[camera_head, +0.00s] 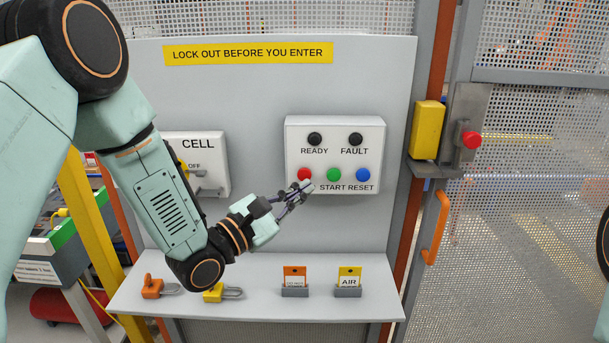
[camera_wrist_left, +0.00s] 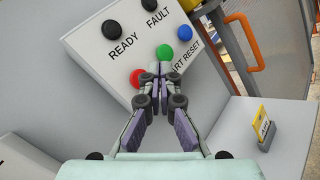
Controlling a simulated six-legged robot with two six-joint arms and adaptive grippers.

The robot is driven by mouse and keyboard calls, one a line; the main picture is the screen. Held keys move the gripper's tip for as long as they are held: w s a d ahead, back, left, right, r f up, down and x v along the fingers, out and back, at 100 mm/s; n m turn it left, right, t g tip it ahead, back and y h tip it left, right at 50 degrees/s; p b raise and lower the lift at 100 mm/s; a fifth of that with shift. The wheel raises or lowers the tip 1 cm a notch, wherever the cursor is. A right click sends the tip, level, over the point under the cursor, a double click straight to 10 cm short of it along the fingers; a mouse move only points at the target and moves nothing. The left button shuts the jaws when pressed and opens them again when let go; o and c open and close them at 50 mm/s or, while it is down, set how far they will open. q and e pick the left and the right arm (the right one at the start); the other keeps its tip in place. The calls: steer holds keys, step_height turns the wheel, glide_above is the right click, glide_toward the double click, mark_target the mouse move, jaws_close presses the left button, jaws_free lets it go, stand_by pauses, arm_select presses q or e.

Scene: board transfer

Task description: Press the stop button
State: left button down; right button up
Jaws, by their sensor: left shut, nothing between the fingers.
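A white control box (camera_head: 362,127) is mounted on the grey panel. Its lower row has a red button (camera_head: 304,174), a green button (camera_head: 334,174) and a blue button (camera_head: 363,174). START and RESET are readable; any label under the red button is hidden by my fingers. My left gripper (camera_head: 307,187) is shut and empty, its tips just below and right of the red button. In the left wrist view the tips lie beside the red button (camera_wrist_left: 136,78) and below the green button (camera_wrist_left: 164,52). I cannot tell whether they touch the box. My right gripper is not in view.
A CELL switch box (camera_head: 209,150) is left of the control box, partly behind my left arm. A shelf (camera_head: 250,303) below holds padlocks and tag holders.

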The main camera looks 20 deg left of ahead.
arm_select(q)
steer(key=shift+s+d, duration=0.25)
steer(key=shift+s, duration=0.5)
steer(key=shift+s+d, duration=0.2)
steer(key=shift+s, duration=0.55)
steer(key=s+a+f+m+g+y+b, duration=0.2)
steer(key=s+f+m+g+y, duration=0.15)
steer(key=f+m, duration=0.6)
steer(key=s+a+f+m+g+y+b, duration=0.15)
steer(key=s+f+m+g+y, duration=0.35)
steer(key=f, duration=0.8)
steer(key=s+a+f+m+g+y+b, duration=0.1)
steer(key=s+a+f+m+g+b, duration=0.2)
steer(key=s+f, duration=2.2)
steer(key=s+m+g+b, duration=0.2)
steer(key=m+g+b, duration=0.2)
steer(key=b, duration=0.3)
steer(key=shift+s+f+m+g, duration=0.3)
steer(key=shift+f+m+g, duration=0.05)
steer(key=shift+g, duration=0.5)
